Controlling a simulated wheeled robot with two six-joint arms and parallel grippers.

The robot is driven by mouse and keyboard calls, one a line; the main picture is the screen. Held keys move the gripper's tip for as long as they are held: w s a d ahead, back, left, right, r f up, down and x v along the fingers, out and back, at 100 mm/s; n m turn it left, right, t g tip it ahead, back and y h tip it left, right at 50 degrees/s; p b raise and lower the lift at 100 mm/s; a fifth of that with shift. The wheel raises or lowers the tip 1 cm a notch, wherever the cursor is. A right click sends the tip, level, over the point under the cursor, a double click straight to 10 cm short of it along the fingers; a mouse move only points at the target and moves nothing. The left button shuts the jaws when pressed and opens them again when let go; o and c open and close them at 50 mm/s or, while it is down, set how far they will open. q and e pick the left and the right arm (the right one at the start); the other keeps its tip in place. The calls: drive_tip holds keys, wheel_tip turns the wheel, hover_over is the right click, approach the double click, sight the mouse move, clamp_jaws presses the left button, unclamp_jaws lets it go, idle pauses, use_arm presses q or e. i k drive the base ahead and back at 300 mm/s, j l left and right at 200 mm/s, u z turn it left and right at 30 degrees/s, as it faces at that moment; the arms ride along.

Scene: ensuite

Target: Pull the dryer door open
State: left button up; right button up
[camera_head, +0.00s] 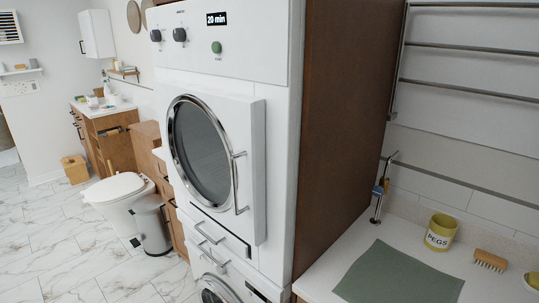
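The white dryer (272,130) stands in a tall brown cabinet in the middle of the view. Its square white door (248,140) has a round dark window (202,148) with a chrome rim. A vertical chrome handle (238,182) is on the door's right side. The door stands proud of the dryer's front, and I cannot tell whether it is fully closed. The control panel above has two dark knobs, a green button and a "20 min" display. Neither of my grippers is in view.
Below the dryer is a drawer handle (210,233) and a second machine (220,289). On the right, a counter holds a green cloth (398,274), a yellow "PEGS" pot (440,232) and a brush (489,261). A toilet (118,190) and bin (152,224) stand left; marble floor in front is clear.

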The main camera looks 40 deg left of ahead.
sight(213, 140)
drive_tip(key=u, duration=1.8)
